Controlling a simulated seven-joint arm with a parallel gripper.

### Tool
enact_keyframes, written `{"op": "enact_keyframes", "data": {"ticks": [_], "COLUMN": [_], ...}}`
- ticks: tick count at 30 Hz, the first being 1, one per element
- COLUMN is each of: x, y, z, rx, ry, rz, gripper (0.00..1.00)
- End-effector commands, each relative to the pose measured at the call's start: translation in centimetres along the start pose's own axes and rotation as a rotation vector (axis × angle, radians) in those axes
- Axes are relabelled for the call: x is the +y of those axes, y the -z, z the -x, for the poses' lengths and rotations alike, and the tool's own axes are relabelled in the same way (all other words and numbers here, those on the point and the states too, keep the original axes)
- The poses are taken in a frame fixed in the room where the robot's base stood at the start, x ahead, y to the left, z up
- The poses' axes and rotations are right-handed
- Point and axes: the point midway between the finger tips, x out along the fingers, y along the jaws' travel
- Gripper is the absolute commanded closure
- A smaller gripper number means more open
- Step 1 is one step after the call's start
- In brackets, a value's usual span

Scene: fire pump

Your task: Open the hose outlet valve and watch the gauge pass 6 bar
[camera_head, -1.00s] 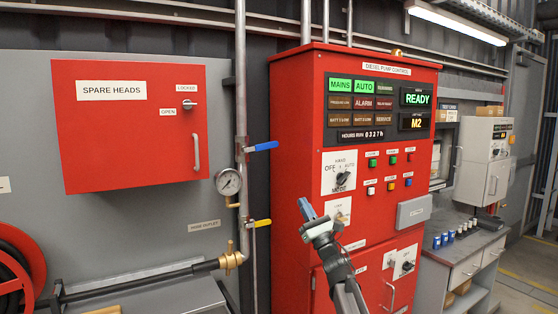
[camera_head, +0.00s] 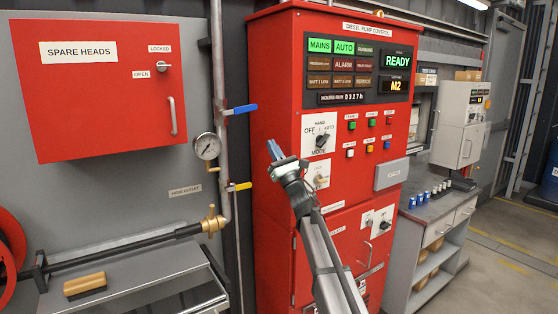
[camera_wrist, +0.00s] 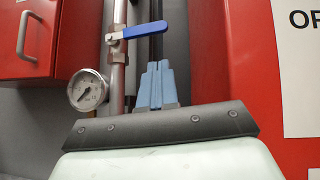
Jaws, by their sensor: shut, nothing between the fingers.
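The brass hose outlet valve (camera_head: 212,222) sits at the foot of the grey pipe, by the HOSE OUTLET label (camera_head: 185,190), with a black hose joined to its left. A yellow lever (camera_head: 240,186) points right just above it. The round white gauge (camera_head: 207,146) hangs higher on the pipe; it also shows in the wrist view (camera_wrist: 87,90), its reading too small to tell. My gripper (camera_head: 274,150) is shut and empty, in front of the red cabinet's left part, right of the gauge. In the wrist view its blue fingers (camera_wrist: 157,68) are together, below the blue lever (camera_wrist: 138,31).
The red pump control cabinet (camera_head: 278,60) stands right of the pipe. A red SPARE HEADS box (camera_head: 100,110) hangs at left. A grey shelf (camera_head: 130,275) with a wooden-backed brush-like block (camera_head: 85,285) is below the hose.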

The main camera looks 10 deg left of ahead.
Motion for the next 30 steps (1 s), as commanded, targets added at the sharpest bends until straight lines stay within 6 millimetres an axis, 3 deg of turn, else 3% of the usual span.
{"op": "enact_keyframes", "data": {"ticks": [3,15,22,30], "x": [-0.1,0.0,0.0,0.0], "y": [0.1,0.1,0.1,0.0], "z": [-2.5,-9.1,-11.3,-11.8], "rx": [-0.001,-0.001,0.0,0.0], "ry": [-0.001,-0.001,0.0,0.0], "rz": [0.0,0.0,0.0,0.0], "gripper": [1.0,1.0,1.0,1.0]}}
